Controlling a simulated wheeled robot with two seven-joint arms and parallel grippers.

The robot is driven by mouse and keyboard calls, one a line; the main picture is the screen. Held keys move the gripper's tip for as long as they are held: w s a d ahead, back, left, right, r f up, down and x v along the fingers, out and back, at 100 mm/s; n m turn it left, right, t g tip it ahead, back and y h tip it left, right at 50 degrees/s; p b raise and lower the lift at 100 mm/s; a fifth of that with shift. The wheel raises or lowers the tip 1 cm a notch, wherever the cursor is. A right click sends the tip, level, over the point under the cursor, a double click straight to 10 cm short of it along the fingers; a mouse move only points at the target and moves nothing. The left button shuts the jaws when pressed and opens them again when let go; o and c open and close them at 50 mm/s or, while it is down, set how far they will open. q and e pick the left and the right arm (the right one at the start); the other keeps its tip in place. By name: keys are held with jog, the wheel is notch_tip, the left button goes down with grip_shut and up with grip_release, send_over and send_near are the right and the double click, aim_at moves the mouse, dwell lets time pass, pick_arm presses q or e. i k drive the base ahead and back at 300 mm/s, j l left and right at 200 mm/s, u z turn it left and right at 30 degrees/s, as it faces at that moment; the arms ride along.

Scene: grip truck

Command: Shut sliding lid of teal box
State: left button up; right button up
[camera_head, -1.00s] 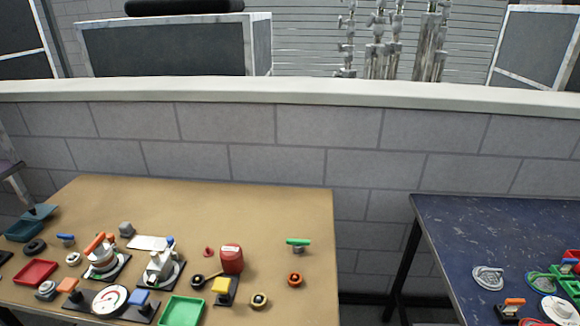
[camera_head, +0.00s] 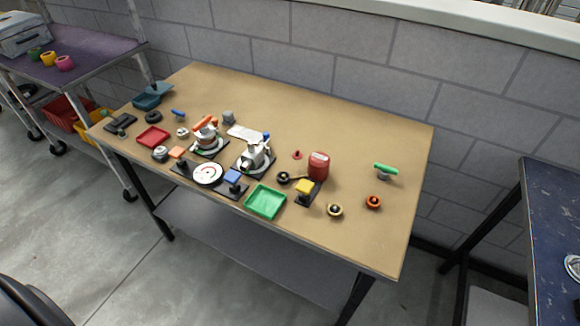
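The teal box (camera_head: 146,102) stands near the far left end of the tan table. Its lid (camera_head: 160,88) shows as a teal plate at the box's upper right side, set off from the box, so the box's top looks at least partly open. The exact lid position is too small to tell. Neither of my grippers is in view.
The tan table (camera_head: 340,140) holds a red tray (camera_head: 153,137), a green tray (camera_head: 265,201), a red canister (camera_head: 318,166), valves and a gauge (camera_head: 208,173). A purple-topped cart (camera_head: 85,62) stands left, a dark blue table (camera_head: 556,215) right.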

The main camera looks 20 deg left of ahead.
aim_at(158, 88)
jog(key=u, duration=1.65)
jog(key=i+j+z, duration=0.25)
jog(key=j, duration=0.2)
jog(key=i+j+z, duration=0.3)
jog(key=j, duration=0.2)
jog(key=i+j+z, duration=0.25)
jog(key=j, duration=0.25)
jog(key=i+j+z, duration=0.1)
jog(key=j+z, duration=0.15)
jog(key=j, duration=0.35)
jog(key=i+j+z, duration=0.1)
jog(key=j+z, duration=0.2)
jog(key=j, duration=0.25)
jog(key=j+z, duration=0.25)
jog(key=j, duration=0.4)
